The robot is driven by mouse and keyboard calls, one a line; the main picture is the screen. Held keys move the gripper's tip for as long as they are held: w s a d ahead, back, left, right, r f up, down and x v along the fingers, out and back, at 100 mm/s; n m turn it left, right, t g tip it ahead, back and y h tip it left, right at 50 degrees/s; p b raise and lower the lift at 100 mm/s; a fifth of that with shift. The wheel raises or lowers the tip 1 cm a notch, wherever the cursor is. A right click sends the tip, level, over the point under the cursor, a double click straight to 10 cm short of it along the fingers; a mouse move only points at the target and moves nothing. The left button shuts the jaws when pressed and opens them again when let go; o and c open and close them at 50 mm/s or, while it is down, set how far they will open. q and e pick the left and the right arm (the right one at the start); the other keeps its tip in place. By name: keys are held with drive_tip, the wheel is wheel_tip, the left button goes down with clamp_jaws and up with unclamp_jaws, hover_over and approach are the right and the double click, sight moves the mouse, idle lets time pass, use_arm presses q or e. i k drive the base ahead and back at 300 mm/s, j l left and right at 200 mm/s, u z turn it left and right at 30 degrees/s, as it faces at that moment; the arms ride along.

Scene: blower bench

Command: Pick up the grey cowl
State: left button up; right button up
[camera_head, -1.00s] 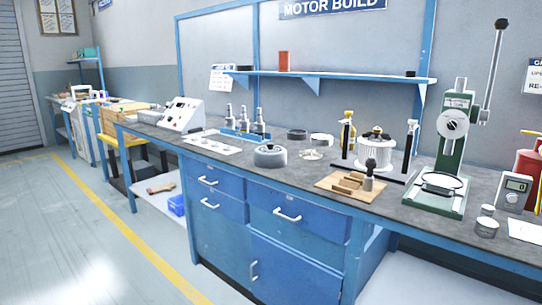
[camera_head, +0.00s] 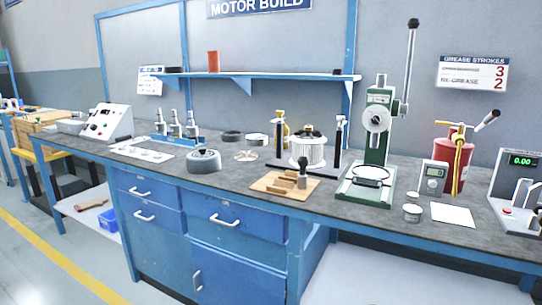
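A grey, round, drum-shaped part (camera_head: 204,161), which looks like the grey cowl, sits on the dark bench top (camera_head: 225,180) near its front edge, left of the middle in the head view. Its top has a darker recessed centre. It stands alone, with nothing touching it except the bench. Neither of my grippers shows in this view.
Behind the grey part are a dark ring (camera_head: 232,136), a lighter ring (camera_head: 256,140) and a small pale wheel (camera_head: 246,156). A white sheet with discs (camera_head: 143,149) lies left. A wooden block fixture (camera_head: 284,185), a motor stand (camera_head: 307,150) and a green press (camera_head: 375,140) stand right.

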sight(203, 158)
drive_tip(key=i+j+z, duration=0.1)
drive_tip(key=j+z, duration=1.1)
drive_tip(key=j, duration=0.3)
drive_tip(key=k+j+z, duration=0.2)
drive_tip(key=j, duration=0.3)
drive_tip(key=i, duration=0.05)
